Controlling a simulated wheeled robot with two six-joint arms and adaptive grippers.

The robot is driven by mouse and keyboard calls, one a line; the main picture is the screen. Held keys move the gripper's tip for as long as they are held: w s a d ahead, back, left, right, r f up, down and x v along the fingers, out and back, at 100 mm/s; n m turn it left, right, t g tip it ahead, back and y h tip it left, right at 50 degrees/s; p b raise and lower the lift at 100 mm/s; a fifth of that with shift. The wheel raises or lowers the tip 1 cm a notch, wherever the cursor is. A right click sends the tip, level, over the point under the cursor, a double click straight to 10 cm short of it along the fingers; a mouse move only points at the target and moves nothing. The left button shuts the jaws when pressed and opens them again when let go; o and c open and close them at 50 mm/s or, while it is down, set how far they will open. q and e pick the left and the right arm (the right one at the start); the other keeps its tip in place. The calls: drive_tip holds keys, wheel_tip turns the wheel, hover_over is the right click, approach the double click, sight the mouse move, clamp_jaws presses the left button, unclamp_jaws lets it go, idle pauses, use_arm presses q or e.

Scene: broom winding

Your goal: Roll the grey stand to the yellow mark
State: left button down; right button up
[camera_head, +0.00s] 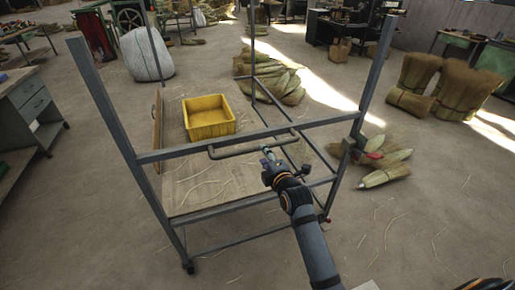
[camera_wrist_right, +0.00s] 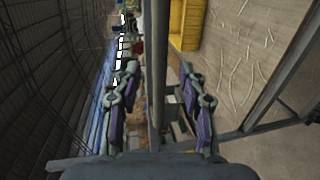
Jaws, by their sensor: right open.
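The grey stand (camera_head: 205,152) is an upright metal frame with tall posts, a low wooden shelf and small castors. A grey handle bar (camera_head: 235,151) sticks out from its near crossbar. My right gripper (camera_head: 267,156) is open at this handle, near its right half. In the right wrist view a grey bar (camera_wrist_right: 156,60) runs between the two spread fingers of the gripper (camera_wrist_right: 158,85); I cannot tell whether they touch it. My left gripper is not in view. I see no yellow mark on the floor.
A yellow bin (camera_head: 209,132) sits on the stand's shelf. Broom bundles (camera_head: 385,165) lie on the floor close to its right side, and more bundles (camera_head: 280,85) lie behind it. A drawer bench (camera_head: 30,105) stands at left. The floor at front left is clear.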

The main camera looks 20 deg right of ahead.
drive_tip(key=w, duration=0.3)
drive_tip(key=w+f, duration=0.1)
drive_tip(key=w, duration=0.2)
drive_tip(key=shift+w+a+f, duration=0.15)
drive_tip(key=shift+w+f, duration=0.05)
drive_tip(key=shift+w, duration=0.15)
clamp_jaws()
